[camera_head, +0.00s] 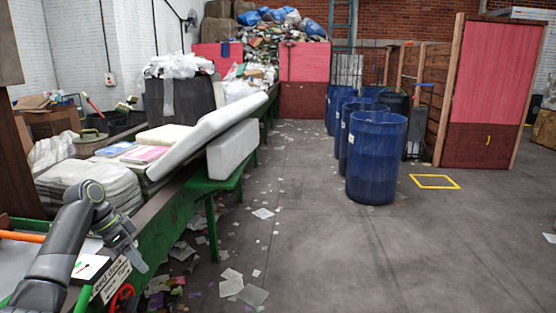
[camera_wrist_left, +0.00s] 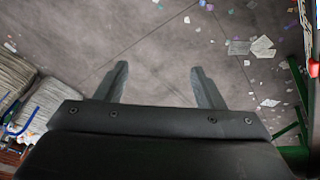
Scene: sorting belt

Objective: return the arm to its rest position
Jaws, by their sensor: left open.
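My left arm (camera_head: 65,240) comes in at the lower left of the head view, bent at a grey joint. My left gripper (camera_head: 136,258) hangs beside the green edge of the sorting belt, pointing down. In the left wrist view the two fingers of the left gripper (camera_wrist_left: 159,70) are spread apart with nothing between them. Bare concrete floor (camera_wrist_left: 150,35) shows beyond the fingers. My right arm and gripper are not in view.
The green belt frame (camera_head: 165,240) runs along the left, with white wrapped bundles (camera_head: 85,185) on it. A sign (camera_head: 113,280) is near the gripper. Blue barrels (camera_head: 375,160) stand mid-floor. Paper scraps (camera_head: 230,285) litter the floor. The right floor is mostly clear.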

